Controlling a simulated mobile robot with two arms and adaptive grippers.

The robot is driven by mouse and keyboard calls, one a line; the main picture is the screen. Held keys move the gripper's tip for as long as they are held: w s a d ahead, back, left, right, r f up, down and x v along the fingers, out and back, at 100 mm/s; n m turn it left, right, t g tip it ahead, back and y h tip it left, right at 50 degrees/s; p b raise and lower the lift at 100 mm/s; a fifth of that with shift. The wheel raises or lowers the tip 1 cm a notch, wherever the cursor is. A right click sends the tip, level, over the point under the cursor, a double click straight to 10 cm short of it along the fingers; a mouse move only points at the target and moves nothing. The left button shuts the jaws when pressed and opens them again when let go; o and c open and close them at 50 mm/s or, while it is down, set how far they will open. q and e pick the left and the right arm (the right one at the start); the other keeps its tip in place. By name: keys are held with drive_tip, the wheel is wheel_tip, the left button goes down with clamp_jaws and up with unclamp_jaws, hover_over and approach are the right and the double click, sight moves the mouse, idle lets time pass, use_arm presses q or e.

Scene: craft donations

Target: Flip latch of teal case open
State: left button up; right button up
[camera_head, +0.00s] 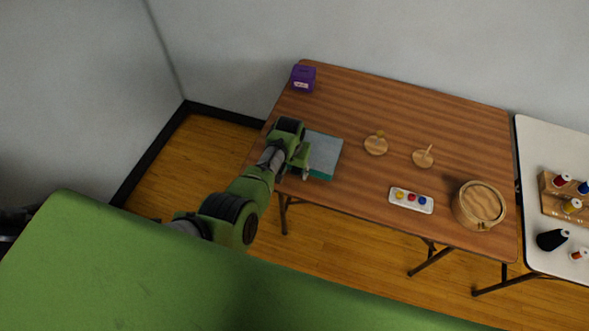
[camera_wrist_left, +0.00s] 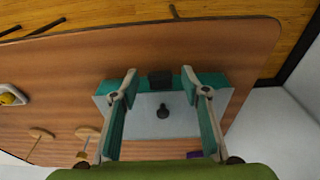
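The teal case (camera_head: 319,177) sits at the left front of the brown table, with a flat grey lid on top that looks closed. In the left wrist view, its teal front side (camera_wrist_left: 178,82) carries a dark block-shaped latch (camera_wrist_left: 160,80), and a black knob (camera_wrist_left: 163,112) stands on the grey lid. My left gripper (camera_head: 305,163) is over the left part of the case. In the wrist view the left gripper (camera_wrist_left: 160,74) is open, its fingers apart on either side of the latch and knob, with nothing between them held. Whether a finger touches the case I cannot tell. My right gripper is not in view.
The brown table (camera_head: 400,110) also holds a purple box (camera_head: 303,79), two wooden peg stands (camera_head: 375,146) (camera_head: 422,158), a white tray (camera_head: 408,207) of colored pieces and a round wooden basket (camera_head: 462,212). A white table (camera_head: 545,140) with spools stands at right.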

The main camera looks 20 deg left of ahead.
use_arm(q)
drive_tip(key=shift+r, duration=0.1)
wheel_tip(320, 180, up, 12)
drive_tip(key=s, duration=0.1)
drive_tip(key=shift+s, duration=0.4)
drive_tip(key=shift+f, duration=0.2)
idle(0.5)
